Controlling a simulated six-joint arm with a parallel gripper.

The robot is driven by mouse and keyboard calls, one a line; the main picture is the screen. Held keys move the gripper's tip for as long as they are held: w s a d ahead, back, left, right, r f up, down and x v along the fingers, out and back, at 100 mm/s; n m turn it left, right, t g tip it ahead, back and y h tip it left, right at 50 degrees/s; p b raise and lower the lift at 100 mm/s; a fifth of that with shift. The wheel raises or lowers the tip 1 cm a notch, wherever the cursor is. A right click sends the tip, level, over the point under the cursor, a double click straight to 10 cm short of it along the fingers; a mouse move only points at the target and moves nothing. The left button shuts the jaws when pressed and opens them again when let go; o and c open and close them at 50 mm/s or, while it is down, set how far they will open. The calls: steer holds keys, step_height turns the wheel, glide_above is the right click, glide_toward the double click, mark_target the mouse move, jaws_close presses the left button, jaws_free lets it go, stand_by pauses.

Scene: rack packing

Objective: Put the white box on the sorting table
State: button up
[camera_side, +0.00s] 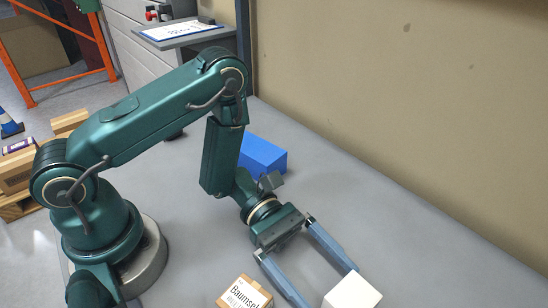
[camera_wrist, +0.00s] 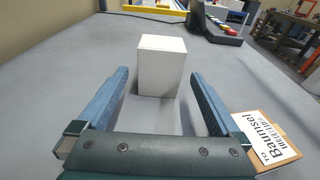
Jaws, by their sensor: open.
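The white box (camera_side: 352,291) stands on the grey table (camera_side: 400,245) at the bottom right of the side view, partly cut off by the frame edge. In the wrist view the white box (camera_wrist: 162,66) is upright, ahead of my gripper and roughly centred between its fingers. My gripper (camera_side: 331,287) is open, with its two long blue fingers reaching toward the box. In the wrist view my gripper (camera_wrist: 160,82) shows nothing held between the fingers. I cannot tell whether the fingertips reach beside the box.
A cardboard box with a "Baumsel" label (camera_side: 245,293) lies close beside one finger; it also shows in the wrist view (camera_wrist: 268,138). A blue block (camera_side: 263,155) sits behind my arm. A beige wall (camera_side: 420,90) bounds the table. A yellow-edged object (camera_wrist: 155,10) is beyond the box.

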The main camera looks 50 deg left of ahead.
steer(key=a, duration=0.2)
steer(key=a+r, duration=0.1)
steer(key=a, duration=0.5)
steer(key=shift+a+r, duration=0.15)
steer(key=shift+a, duration=0.1)
steer(key=s+a+r+m+g+y, duration=0.25)
steer(key=s+r+m+y, duration=0.55)
steer(key=m, duration=0.4)
steer(key=w+a+r+m+t+y, duration=0.1)
steer(key=a+r+m+t+y, duration=0.3)
steer(key=a+m+t+y, duration=0.2)
steer(key=a+t+y, duration=0.2)
steer(key=a, duration=0.1)
steer(key=shift+w+r, duration=0.4)
